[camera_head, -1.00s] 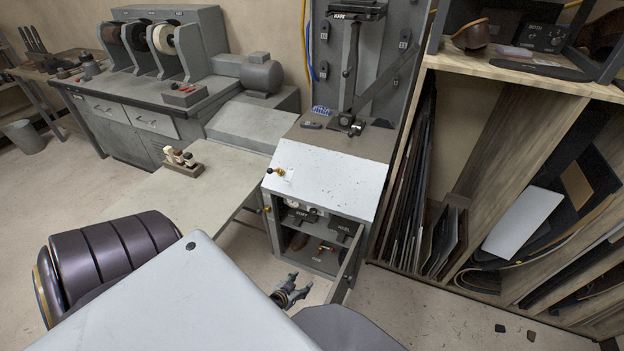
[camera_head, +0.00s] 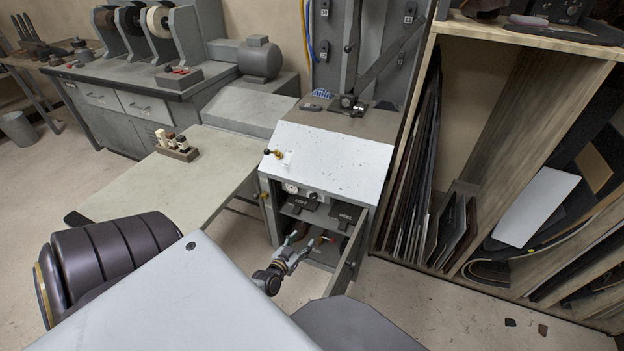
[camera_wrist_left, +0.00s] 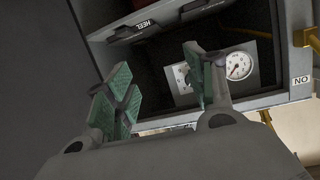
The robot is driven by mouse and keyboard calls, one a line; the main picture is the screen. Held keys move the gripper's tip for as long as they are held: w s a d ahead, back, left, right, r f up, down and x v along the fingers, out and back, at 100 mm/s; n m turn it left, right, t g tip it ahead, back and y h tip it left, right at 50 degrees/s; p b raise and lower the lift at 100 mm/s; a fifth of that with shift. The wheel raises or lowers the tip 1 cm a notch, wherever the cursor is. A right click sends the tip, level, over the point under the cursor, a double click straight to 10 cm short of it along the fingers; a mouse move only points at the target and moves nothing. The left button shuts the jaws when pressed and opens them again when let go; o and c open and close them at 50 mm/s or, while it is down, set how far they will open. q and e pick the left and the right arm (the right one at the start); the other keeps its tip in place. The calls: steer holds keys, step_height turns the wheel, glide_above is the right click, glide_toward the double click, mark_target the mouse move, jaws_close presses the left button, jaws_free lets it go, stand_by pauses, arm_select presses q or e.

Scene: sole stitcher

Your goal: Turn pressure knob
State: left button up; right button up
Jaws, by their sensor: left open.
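The press cabinet (camera_head: 330,155) stands in the middle with its lower door (camera_head: 347,262) swung open. My left gripper (camera_head: 301,242) is open and empty at the cabinet's opening, below the gauge and knob. In the left wrist view its green-padded fingers (camera_wrist_left: 163,92) stand apart, and one finger overlaps the panel beside the gauge (camera_wrist_left: 238,65). That finger partly hides the panel, so I cannot make out the knob there. My right gripper is out of view.
Dark pedals or plates labelled for heel and sole (camera_head: 343,213) sit inside the opening. A lever with a black ball (camera_head: 268,152) juts from the cabinet's left. A table (camera_head: 165,180) stands at left, and sheet racks (camera_head: 410,195) at right. Floor is clear below the gripper.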

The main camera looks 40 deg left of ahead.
arm_select(q)
steer(key=w+a+r+n+t+y+b, duration=0.1)
steer(key=w+a+r+t+y+b, duration=0.1)
steer(key=b, duration=0.5)
steer(key=shift+w+a+r+n+t+y+b, duration=0.4)
steer(key=shift+a+r, duration=0.6)
steer(key=shift+r, duration=0.85)
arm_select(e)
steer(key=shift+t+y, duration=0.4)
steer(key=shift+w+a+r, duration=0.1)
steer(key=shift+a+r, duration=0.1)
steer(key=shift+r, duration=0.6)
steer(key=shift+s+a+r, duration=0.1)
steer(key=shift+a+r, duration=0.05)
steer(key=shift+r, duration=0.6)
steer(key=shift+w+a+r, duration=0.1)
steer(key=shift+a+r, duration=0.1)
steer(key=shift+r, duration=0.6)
arm_select(q)
steer(key=shift+w, duration=0.1)
steer(key=shift+w, duration=0.1)
